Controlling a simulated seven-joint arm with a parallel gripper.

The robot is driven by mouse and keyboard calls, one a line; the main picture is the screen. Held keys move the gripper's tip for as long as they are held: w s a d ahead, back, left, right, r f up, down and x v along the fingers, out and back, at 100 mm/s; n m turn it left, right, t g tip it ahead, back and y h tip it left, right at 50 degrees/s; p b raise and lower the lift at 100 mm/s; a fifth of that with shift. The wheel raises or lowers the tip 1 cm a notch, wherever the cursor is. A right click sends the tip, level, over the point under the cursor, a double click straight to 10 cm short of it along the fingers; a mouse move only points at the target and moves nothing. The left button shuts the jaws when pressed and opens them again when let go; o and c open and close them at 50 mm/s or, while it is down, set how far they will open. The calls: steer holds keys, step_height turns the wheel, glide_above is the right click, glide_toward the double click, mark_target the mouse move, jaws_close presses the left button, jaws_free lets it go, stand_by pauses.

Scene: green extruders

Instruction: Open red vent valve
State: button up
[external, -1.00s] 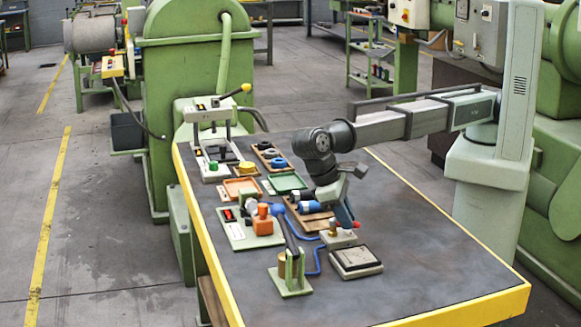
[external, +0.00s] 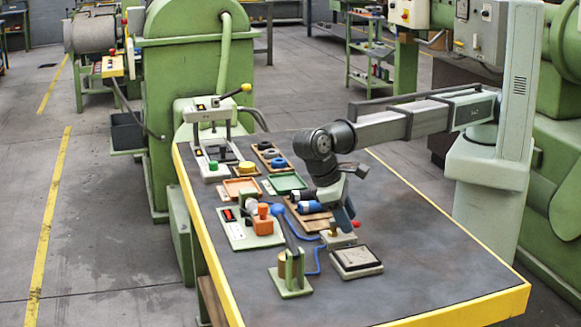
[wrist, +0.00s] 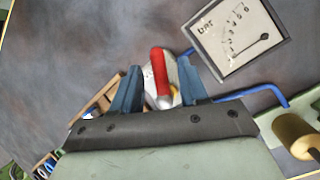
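The red vent valve handle (wrist: 159,72) shows in the wrist view as a red lever with a pale end, on a light block. It lies between and slightly beyond the two blue fingers of my gripper (wrist: 160,88), which are apart with visible space around the lever. In the external view my gripper (external: 342,218) points down just above the light valve block (external: 338,238). I cannot tell whether a finger touches the handle.
A square bar gauge (wrist: 240,38) sits close to the valve; it also shows in the external view (external: 356,261). A blue pipe (wrist: 262,92) and a brass cylinder (wrist: 294,136) are nearby. A green stand (external: 290,274) with a dark lever is at left. The table's right side is clear.

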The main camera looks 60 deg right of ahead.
stand_by(0.5)
steer(key=m+y, duration=0.1)
steer(key=m, duration=0.2)
steer(key=a+m+g+y, duration=0.1)
steer(key=m, duration=0.2)
steer(key=shift+w+a+r, duration=0.1)
steer(key=shift+a, duration=0.1)
steer(key=m+y, duration=0.1)
steer(key=m, duration=0.1)
steer(key=m+y, duration=0.1)
steer(key=m, duration=0.1)
steer(key=w+a+m, duration=0.1)
steer(key=shift+m+y, duration=0.4)
steer(key=v, duration=1.4)
steer(key=w+d+y, duration=0.2)
steer(key=w+d, duration=0.3)
steer(key=w, duration=0.4)
steer(key=w+d+m+g+y, duration=0.1)
steer(key=w+d+y, duration=0.1)
steer(key=w+d, duration=0.3)
steer(key=w, duration=0.4)
steer(key=shift+w+d+r+m, duration=0.2)
steer(key=shift+w+m, duration=0.1)
steer(key=shift+w, duration=0.1)
steer(key=shift+s, duration=0.1)
